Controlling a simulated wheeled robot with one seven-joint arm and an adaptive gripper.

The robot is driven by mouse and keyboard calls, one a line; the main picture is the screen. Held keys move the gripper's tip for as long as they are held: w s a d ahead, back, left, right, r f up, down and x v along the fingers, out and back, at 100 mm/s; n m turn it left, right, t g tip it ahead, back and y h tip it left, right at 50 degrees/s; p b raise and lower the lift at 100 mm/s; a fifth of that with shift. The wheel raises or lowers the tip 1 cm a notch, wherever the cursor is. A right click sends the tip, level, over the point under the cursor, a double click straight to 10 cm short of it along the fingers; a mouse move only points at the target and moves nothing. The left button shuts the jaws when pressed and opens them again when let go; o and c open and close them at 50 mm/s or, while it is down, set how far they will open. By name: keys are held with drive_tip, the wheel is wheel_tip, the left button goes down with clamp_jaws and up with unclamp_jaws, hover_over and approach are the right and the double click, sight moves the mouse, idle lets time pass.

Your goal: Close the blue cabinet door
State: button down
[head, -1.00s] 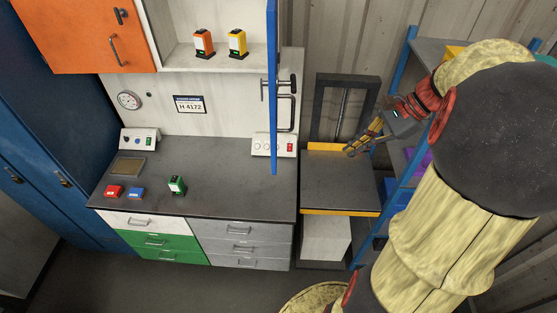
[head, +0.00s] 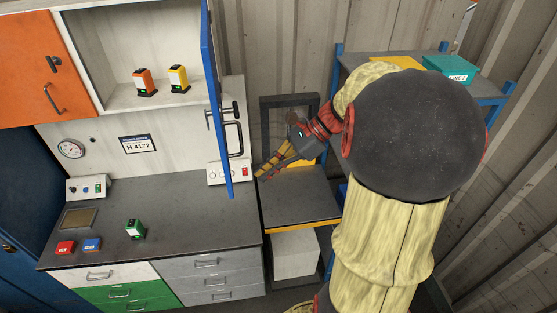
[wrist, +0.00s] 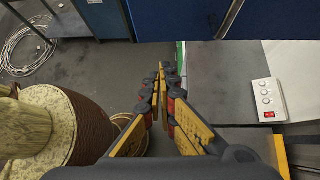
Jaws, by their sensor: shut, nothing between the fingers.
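The blue cabinet door (head: 211,90) stands open in the head view, seen nearly edge-on at the right side of the wall cabinet. It juts out toward me over the counter. Its dark handle (head: 235,138) is on the right face, near the bottom. My gripper (head: 259,176) is shut and empty, just right of the door's lower part, with a small gap in the picture. In the wrist view my gripper's fingers (wrist: 162,70) meet at the tips. A blue panel lies beyond them at the top; I cannot tell for sure that it is the door.
The orange cabinet door (head: 40,75) is at the left. An orange device (head: 144,82) and a yellow device (head: 178,78) stand on the cabinet shelf. A control box (head: 228,172) sits on the counter (head: 180,215) below the door. A shelf rack (head: 400,65) stands at the right.

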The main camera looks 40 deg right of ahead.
drive_tip(key=shift+w+a+f+p, duration=0.2)
drive_tip(key=shift+w+a, duration=0.25)
drive_tip(key=shift+a, duration=0.35)
drive_tip(key=shift+w+a+f+p, duration=0.25)
drive_tip(key=shift+w+a, duration=0.25)
drive_tip(key=shift+a, duration=0.25)
drive_tip(key=shift+w+a+f+p, duration=0.2)
drive_tip(key=shift+w+a, duration=0.25)
drive_tip(key=shift+a, duration=0.35)
